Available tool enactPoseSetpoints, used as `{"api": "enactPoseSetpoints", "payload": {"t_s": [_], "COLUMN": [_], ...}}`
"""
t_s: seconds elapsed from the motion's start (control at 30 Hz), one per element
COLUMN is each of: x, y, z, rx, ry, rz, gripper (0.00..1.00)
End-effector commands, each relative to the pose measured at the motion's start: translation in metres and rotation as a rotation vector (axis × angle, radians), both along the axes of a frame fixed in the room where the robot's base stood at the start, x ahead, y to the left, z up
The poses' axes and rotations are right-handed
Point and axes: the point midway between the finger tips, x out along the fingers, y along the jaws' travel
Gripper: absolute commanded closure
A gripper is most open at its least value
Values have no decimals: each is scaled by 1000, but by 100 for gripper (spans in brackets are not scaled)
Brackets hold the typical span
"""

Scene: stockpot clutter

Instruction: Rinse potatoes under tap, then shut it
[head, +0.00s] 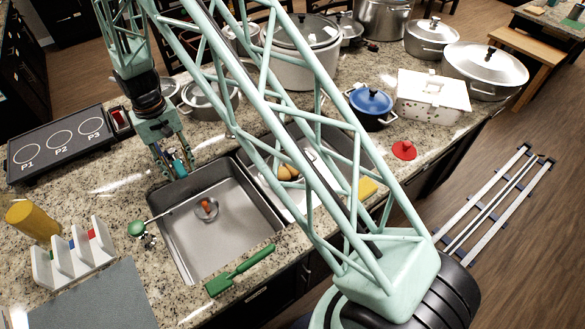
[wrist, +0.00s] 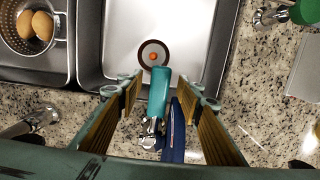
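Brown potatoes (wrist: 42,24) sit in a metal colander (wrist: 14,38) at the upper left of the wrist view; in the head view the potatoes (head: 288,172) show partly behind my arm. The steel sink basin (head: 218,237) is left of them, with an orange-centred drain (wrist: 153,54). My gripper (wrist: 160,92) is open at the sink's back edge. A teal tap-like lever (wrist: 159,96) on a chrome base stands between its fingers, with gaps on both sides. A dark blue piece (wrist: 177,130) is right of the lever. I see no water stream.
A green-knobbed chrome fixture (head: 137,228) stands at the sink's left edge. A green brush-like tool (head: 240,270) lies at the front edge. Pots, a blue-lidded pot (head: 370,102) and a white box (head: 431,96) crowd the right counter. A burner panel (head: 62,143) is left.

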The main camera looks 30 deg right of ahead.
Motion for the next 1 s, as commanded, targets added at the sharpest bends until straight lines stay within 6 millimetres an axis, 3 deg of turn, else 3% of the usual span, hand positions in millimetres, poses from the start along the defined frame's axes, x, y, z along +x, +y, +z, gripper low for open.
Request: {"api": "enactPoseSetpoints", "payload": {"t_s": [0.6, 1.0], "x": [3, 4], "y": [0, 0], "z": [38, 42], "rx": [0, 0], "ry": [0, 0], "rz": [0, 0], "gripper": [67, 67]}}
